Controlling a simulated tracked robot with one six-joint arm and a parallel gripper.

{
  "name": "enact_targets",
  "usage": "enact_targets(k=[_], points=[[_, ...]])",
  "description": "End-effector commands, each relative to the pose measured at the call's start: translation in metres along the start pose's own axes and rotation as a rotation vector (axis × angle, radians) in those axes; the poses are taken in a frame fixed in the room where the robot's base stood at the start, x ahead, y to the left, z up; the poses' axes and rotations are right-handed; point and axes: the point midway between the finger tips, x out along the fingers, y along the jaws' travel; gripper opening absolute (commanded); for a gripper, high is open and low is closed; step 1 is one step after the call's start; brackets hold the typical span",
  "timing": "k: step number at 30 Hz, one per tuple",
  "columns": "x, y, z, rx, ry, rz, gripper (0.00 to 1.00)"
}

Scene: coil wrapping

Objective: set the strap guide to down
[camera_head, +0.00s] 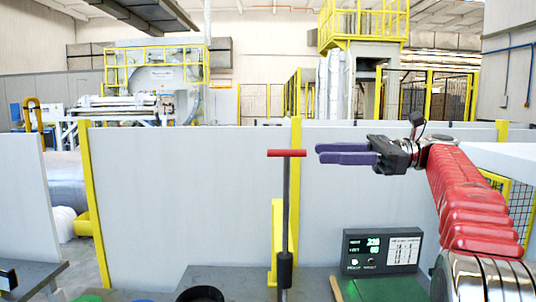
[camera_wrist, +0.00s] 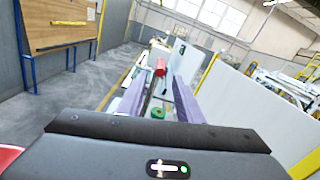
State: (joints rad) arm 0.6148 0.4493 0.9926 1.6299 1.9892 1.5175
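A dark upright post with a red crossbar handle (camera_head: 287,153) stands in the middle of the head view. It looks like the strap guide, though no label shows on it. The handle is at the top of the post, and a thicker dark sleeve sits low on it. My gripper (camera_head: 319,153) is just right of the handle in the head view, at about its height, with its purple fingers pointing left. In the wrist view a red piece (camera_wrist: 160,68), probably the handle, shows between and beyond the open fingers. The fingers hold nothing.
A control box (camera_head: 383,250) with a lit display stands at the lower right of the head view, behind a green surface (camera_head: 380,290). A dark ring (camera_head: 200,293) lies at the bottom. Grey panels (camera_head: 190,200) with yellow posts stand behind the post.

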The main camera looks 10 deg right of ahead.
Motion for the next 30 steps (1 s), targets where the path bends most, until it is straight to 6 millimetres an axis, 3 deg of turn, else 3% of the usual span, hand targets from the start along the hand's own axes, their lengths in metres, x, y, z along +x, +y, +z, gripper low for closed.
enact_targets(k=[11,30], points=[[0.011,0.0,0.0,-0.001,0.001,-0.002,0.33],[0.105,0.0,-0.001,0.0,0.001,0.0,0.33]])
